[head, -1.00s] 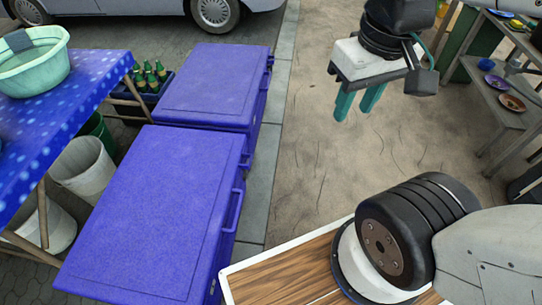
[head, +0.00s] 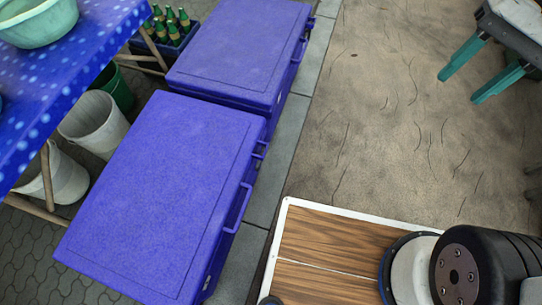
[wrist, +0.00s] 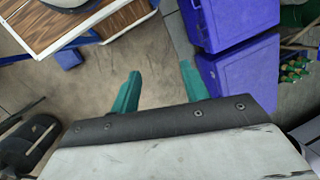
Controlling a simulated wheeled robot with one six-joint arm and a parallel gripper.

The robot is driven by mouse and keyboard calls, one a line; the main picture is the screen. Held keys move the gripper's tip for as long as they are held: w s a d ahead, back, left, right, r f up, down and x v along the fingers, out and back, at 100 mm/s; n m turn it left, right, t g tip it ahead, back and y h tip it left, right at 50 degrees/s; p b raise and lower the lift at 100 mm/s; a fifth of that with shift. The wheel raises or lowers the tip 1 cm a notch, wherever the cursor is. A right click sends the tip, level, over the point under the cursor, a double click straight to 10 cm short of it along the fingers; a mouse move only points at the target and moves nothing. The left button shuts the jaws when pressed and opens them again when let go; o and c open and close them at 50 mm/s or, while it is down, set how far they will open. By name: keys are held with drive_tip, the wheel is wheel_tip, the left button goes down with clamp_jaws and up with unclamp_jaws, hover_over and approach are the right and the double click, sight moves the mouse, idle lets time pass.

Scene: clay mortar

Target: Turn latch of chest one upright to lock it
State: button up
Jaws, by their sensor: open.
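Two blue chests with closed lids stand one behind the other at the left in the head view: a near chest (head: 160,190) and a far chest (head: 240,50). Which one is chest one I cannot tell. The near chest has a handle (head: 238,208) and dark latch fittings on its right side; the latch angle is too small to tell. My gripper (head: 458,86) has teal fingers, spread apart and empty, well to the right of the chests above the ground. In the wrist view my gripper (wrist: 160,85) is open, with the chests (wrist: 235,85) beyond at upper right.
A table with a blue dotted cloth (head: 100,50) holds a green basin (head: 38,22) at the left. White buckets (head: 92,122) and a crate of green bottles (head: 172,25) stand by the chests. Bare ground (head: 390,110) lies open right of the chests.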

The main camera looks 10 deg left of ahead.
drive_tip(key=w+a+f+m+g+y, duration=0.5)
drive_tip(key=w+a+f+m, duration=0.3)
drive_tip(key=w+a, duration=0.55)
drive_tip(key=w+a+f+m+y, duration=0.3)
drive_tip(key=w+a+f, duration=0.1)
drive_tip(key=f, duration=0.5)
drive_tip(key=w+a+f+m+y, duration=0.2)
drive_tip(key=w+a+f+m, duration=0.2)
drive_tip(key=f, duration=0.4)
drive_tip(key=m+t+y, duration=0.5)
drive_tip(key=m+t, duration=0.3)
drive_tip(key=m, duration=1.1)
approach(261, 157)
drive_tip(key=w+a+f, duration=0.1)
drive_tip(key=a, duration=0.6)
drive_tip(key=shift+a, duration=0.2)
drive_tip(key=shift+w+f, duration=0.15)
drive_tip(key=c, duration=1)
